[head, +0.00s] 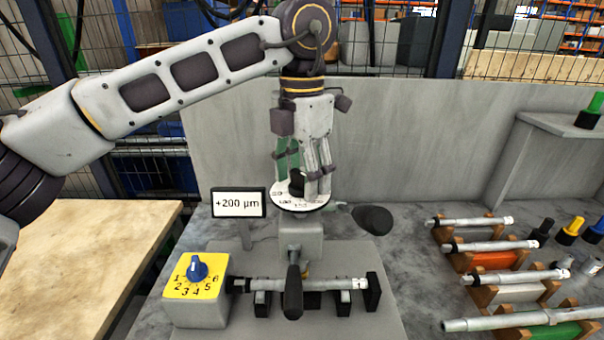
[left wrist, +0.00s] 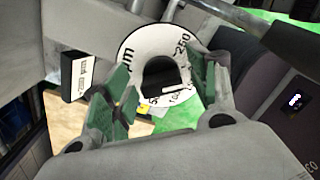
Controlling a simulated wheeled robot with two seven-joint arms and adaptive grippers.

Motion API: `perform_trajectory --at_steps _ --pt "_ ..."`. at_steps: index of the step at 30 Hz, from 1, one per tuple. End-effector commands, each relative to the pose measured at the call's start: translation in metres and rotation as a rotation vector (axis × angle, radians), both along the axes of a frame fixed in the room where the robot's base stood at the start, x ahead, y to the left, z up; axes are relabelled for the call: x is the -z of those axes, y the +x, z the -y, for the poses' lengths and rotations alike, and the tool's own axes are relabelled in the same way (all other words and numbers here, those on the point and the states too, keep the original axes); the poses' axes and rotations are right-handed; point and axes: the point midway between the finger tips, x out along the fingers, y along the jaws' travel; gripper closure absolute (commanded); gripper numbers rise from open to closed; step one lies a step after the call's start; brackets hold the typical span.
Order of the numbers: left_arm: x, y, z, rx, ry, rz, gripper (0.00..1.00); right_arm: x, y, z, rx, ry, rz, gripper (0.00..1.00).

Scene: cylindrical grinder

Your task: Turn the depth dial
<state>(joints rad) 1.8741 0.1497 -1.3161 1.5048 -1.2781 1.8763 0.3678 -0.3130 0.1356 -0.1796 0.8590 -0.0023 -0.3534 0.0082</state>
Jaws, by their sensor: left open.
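The depth dial (head: 290,205) is a white disc with black markings and a dark raised knob in its middle. It stands on a grey post behind the workpiece. My left gripper (head: 308,192) points down over the dial from above. In the left wrist view, its green-padded fingers (left wrist: 165,95) are open, one on each side of the dark knob (left wrist: 165,72). I cannot tell whether they touch it. The disc (left wrist: 140,45) shows behind them, with part of its scale hidden. A display (head: 239,203) left of the dial reads +200 µm. My right gripper is not in view.
A yellow-topped box with a blue selector knob (head: 197,267) stands front left. A shaft (head: 330,284) lies across supports in front of the dial, and a black rounded grip (head: 372,219) sits right of it. Several shafts rest on wooden racks (head: 497,261) at right. A grey wall (head: 420,130) stands behind.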

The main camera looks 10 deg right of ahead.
Motion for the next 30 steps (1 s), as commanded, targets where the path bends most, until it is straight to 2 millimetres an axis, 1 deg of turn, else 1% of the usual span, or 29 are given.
perform_trajectory --at_steps 3,8,14,17,30 --pt "0.001 0.000 0.000 0.001 0.001 0.000 0.41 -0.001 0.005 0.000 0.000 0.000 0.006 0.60" --pt "-0.001 0.000 0.000 0.001 0.001 0.000 0.41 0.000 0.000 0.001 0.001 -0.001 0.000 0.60" --pt "-0.014 0.000 0.000 0.000 0.001 0.000 0.41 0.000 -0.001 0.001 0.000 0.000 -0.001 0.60" --pt "-0.025 0.000 0.000 0.000 0.000 0.001 0.41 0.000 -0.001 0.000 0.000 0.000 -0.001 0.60" --pt "-0.086 0.000 0.001 0.000 0.000 0.001 0.41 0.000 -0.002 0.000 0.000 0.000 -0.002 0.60"
